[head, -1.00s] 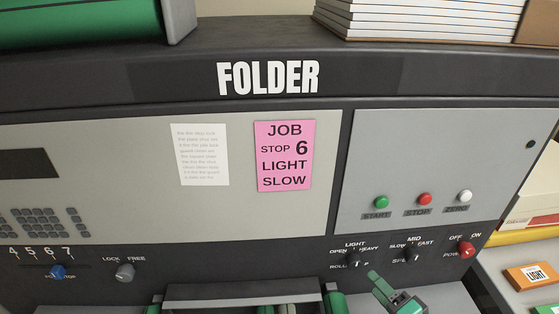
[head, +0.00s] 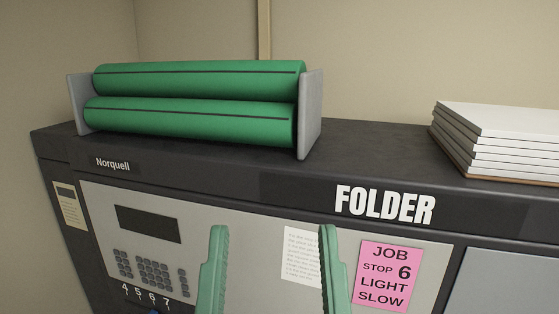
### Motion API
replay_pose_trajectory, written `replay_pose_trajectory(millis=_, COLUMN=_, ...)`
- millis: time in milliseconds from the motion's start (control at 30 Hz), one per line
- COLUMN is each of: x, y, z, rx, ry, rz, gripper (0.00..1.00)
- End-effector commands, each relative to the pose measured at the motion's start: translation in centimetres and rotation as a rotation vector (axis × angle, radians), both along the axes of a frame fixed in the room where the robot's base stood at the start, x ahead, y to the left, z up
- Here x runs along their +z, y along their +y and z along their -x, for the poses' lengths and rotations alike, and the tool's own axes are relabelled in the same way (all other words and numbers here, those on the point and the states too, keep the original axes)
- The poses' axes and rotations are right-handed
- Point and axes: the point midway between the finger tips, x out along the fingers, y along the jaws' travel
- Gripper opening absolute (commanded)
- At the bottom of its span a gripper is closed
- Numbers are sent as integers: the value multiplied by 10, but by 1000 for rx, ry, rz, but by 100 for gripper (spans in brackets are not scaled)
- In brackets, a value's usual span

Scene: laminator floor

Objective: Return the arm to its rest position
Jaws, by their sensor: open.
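My gripper (head: 272,232) shows in the head view at the lower middle. Its two green fingers point up and stand well apart, with nothing between them. The fingers are in front of the grey panel of the machine labelled FOLDER (head: 384,205). The right finger covers part of a white printed sheet (head: 300,256). The rest of my arm is out of the picture below.
A keypad (head: 150,270) and dark display (head: 149,224) are at left. Two green rollers (head: 195,115) sit on the machine's top. A paper stack (head: 495,142) lies at right.

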Motion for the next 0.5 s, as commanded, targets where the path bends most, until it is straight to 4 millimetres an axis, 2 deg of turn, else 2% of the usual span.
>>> replay_pose_trajectory(millis=33, x=58, y=0, z=0, rx=3, ry=2, rz=-2, gripper=59)
replay_pose_trajectory(millis=100, x=90, y=0, z=-1, rx=6, ry=4, rz=-5, gripper=59)
replay_pose_trajectory(millis=200, x=124, y=1, z=-1, rx=10, ry=6, rz=-9, gripper=59)
replay_pose_trajectory(millis=333, x=147, y=1, z=-2, rx=13, ry=8, rz=-12, gripper=59)
replay_pose_trajectory(millis=500, x=149, y=1, z=-2, rx=14, ry=8, rz=-13, gripper=59)
